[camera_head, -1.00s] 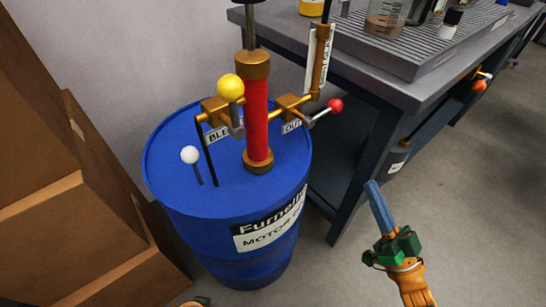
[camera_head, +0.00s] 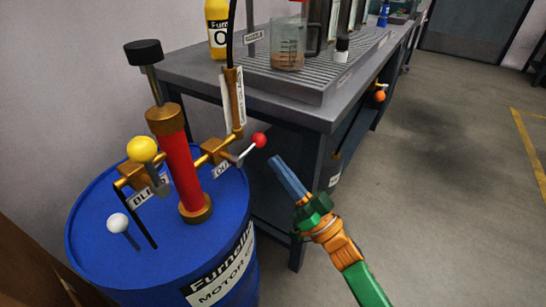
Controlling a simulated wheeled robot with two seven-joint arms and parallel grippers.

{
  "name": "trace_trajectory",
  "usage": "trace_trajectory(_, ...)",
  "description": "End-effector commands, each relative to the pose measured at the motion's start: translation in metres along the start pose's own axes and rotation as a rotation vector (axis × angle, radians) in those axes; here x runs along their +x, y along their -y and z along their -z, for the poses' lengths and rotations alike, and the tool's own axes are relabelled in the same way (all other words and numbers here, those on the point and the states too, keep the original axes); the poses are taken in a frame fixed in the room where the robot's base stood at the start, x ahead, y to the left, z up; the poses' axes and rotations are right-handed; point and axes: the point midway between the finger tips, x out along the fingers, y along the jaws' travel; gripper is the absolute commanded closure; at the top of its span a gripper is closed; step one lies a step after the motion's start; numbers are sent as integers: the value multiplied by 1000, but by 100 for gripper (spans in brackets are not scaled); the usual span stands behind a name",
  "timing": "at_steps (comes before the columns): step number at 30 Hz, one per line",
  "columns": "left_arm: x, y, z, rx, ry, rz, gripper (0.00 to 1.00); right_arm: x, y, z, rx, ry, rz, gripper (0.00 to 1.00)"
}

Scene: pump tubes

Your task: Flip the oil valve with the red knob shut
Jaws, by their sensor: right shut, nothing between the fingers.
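The red knob (camera_head: 259,140) sits at the end of a short lever on the oil valve (camera_head: 214,150), which is on the right side of the red pump tube (camera_head: 182,172). The lever points to the right and slightly up from the valve, which has a partly hidden label below it. My right gripper (camera_head: 279,163) is just to the right of and below the red knob in the picture, with blue fingers pressed together and empty. It looks apart from the knob, though depth is hard to judge. My left gripper is not in view.
The pump stands on a blue oil drum (camera_head: 100,250). A yellow knob (camera_head: 142,149) and a white knob (camera_head: 117,223) are on its left side. A grey workbench (camera_head: 300,112) with a beaker (camera_head: 288,50) stands behind. Open floor lies to the right.

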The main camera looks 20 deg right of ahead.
Motion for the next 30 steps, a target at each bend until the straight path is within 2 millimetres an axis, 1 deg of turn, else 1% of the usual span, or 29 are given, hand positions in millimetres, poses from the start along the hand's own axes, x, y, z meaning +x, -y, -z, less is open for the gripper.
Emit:
trace_trajectory(1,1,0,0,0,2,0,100,7,0,0,0,-2,1,100)
trace_trajectory(3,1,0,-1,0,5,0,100,16,0,0,0,-1,0,100)
trace_trajectory(8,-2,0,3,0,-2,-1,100,25,0,0,1,-1,-1,100)
trace_trajectory(20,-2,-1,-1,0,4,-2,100,26,0,0,-4,1,3,100)
trace_trajectory(30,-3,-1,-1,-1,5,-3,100,28,0,3,-57,1,40,100)
